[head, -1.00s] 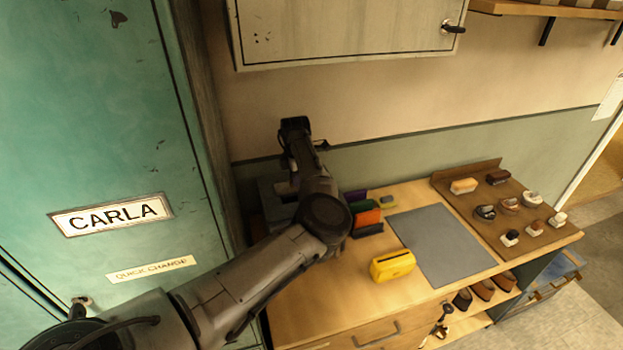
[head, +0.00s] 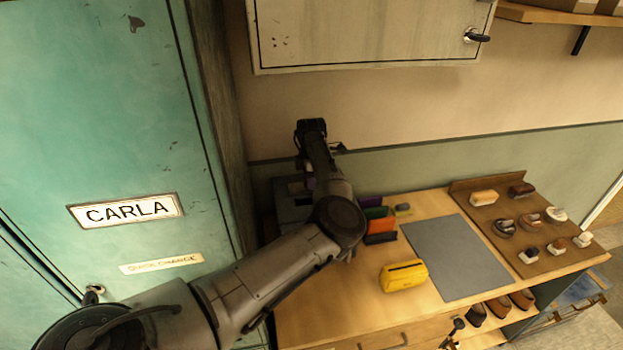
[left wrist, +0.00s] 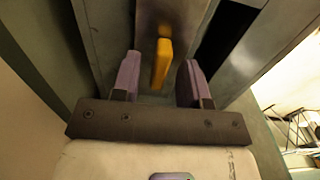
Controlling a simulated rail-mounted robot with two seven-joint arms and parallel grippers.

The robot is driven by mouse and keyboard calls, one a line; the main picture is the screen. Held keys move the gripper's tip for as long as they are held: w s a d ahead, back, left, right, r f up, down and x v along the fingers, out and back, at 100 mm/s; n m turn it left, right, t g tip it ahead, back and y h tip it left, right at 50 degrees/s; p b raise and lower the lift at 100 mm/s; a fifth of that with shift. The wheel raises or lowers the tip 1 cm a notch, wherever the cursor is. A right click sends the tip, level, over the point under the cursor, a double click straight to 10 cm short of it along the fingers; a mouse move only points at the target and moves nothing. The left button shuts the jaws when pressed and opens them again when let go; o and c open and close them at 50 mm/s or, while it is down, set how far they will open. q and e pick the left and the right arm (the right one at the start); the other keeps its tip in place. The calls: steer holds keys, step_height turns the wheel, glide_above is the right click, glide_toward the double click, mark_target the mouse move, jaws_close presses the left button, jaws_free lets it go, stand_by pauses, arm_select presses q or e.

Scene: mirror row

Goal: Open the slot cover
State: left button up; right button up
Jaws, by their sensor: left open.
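A grey metal box (head: 288,208) stands at the left end of the workbench, partly hidden by my left arm. In the left wrist view a yellow upright tab (left wrist: 160,62) stands on a grey metal part, seemingly the slot cover (left wrist: 165,20). My left gripper (left wrist: 158,80) is open, with one purple-grey finger on each side of the tab. Gaps show between the tab and both fingers. A dark opening (left wrist: 226,42) lies to the right of the grey strip. In the head view my left arm hides most of the gripper. My right gripper is not in view.
A yellow block-like object (head: 404,275) and a grey mat (head: 450,258) lie on the bench. Several coloured upright pieces (head: 380,224) stand beside the box. A brown board (head: 487,224) holds several brushes. The teal locker (head: 110,120) rises close on the left; a cabinet (head: 370,35) hangs above.

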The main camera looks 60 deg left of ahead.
arm_select(q)
step_height(320, 180, up, 14)
steer(key=b, duration=0.2)
stand_by(0.4)
steer(key=shift+f, duration=0.1)
stand_by(0.5)
